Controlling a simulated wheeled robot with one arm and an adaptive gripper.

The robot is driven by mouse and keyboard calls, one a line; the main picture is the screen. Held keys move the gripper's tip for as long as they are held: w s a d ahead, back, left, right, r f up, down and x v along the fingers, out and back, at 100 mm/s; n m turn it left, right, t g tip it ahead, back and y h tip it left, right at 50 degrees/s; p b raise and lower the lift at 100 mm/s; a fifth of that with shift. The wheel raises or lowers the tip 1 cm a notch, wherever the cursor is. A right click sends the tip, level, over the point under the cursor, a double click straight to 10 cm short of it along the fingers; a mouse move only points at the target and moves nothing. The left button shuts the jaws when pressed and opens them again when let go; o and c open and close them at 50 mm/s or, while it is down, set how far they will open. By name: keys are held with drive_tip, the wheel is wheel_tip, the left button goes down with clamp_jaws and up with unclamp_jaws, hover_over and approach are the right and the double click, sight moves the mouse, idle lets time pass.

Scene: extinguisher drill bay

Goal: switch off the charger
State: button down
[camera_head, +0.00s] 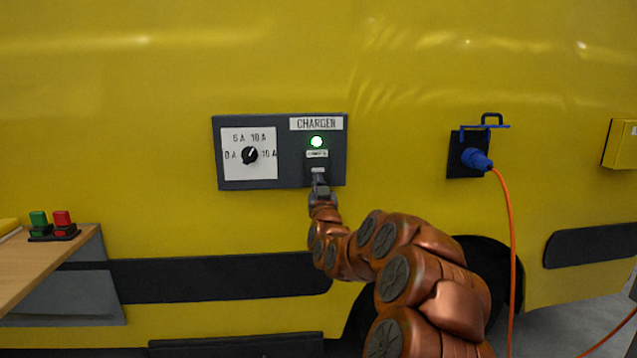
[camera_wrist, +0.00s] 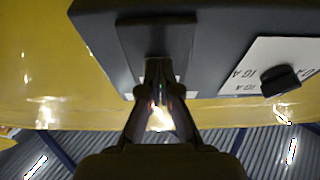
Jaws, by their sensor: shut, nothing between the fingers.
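The charger panel (camera_head: 283,183) is a dark grey box on the yellow vehicle side, labelled CHARGER. Its green lamp (camera_head: 316,142) is lit. A black rotary knob (camera_head: 250,155) sits on a white dial plate at its left; the knob also shows in the wrist view (camera_wrist: 281,80). My gripper (camera_head: 319,176) is shut and empty, its fingertips at the panel's lower right, below the lamp and a small label. In the wrist view the fingertips (camera_wrist: 158,66) are at a dark recessed or raised part (camera_wrist: 155,35) of the panel. The fingers hide what is there, and I cannot tell whether they touch it.
A blue plug (camera_head: 477,159) with an orange cable (camera_head: 511,250) is in a socket at the right. A yellow box (camera_head: 621,145) is at the far right edge. A wooden shelf (camera_head: 45,255) at the left carries a green and a red button (camera_head: 62,219).

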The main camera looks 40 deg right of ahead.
drive_tip(key=shift+w+d+f+t+h+b, duration=0.2)
drive_tip(key=shift+w+f+t+h+b, duration=0.1)
drive_tip(key=shift+t+b, duration=0.3)
drive_tip(key=shift+s, duration=0.1)
drive_tip(key=v, duration=1.3)
drive_tip(key=shift+a, duration=0.15)
idle(0.5)
